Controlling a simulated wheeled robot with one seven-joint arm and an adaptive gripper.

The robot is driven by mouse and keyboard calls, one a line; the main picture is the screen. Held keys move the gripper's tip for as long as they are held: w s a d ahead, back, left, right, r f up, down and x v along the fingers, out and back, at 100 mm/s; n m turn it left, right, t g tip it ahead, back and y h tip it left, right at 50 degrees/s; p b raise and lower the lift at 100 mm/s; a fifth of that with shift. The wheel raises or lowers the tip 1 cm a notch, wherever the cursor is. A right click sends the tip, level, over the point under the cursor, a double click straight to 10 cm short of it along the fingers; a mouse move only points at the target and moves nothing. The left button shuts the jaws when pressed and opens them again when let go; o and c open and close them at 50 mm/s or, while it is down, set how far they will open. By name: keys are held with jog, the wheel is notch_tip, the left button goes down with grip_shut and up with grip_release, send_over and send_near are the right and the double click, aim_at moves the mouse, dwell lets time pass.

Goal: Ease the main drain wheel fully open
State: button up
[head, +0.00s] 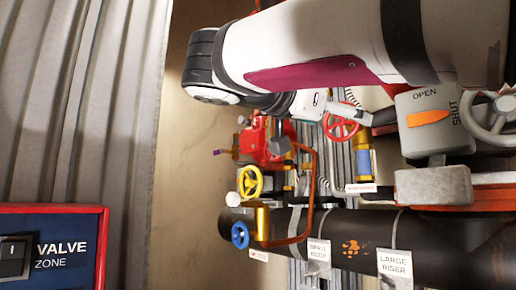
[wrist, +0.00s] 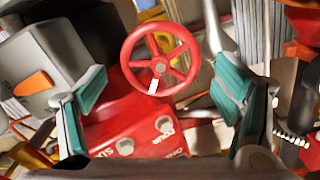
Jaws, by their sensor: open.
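A red spoked handwheel (wrist: 160,60) with a white mark on its lower rim faces me in the wrist view, above a red body (wrist: 130,128) with bolts and partly readable lettering. My gripper (wrist: 162,98) has its two teal-padded fingers wide apart, left and right below the wheel, with nothing between the pads touching them. In the head view a red wheel (head: 341,122) shows just below my arm. I cannot tell for certain that it is the same wheel, and no readable label names the main drain. My fingertips are hard to make out in the head view.
A grey OPEN/SHUT box (head: 434,122) with an orange lever stands right; it is left in the wrist view (wrist: 48,65). A yellow wheel (head: 250,181), a blue wheel (head: 240,235) and a grey wheel (head: 493,118) are near. A black pipe (head: 345,262) runs below. A valve-zone panel (head: 50,250) is lower left.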

jog(key=shift+x, duration=1.3)
jog(key=shift+c, duration=0.5)
jog(key=c, duration=1.1)
jog(key=shift+o, duration=0.2)
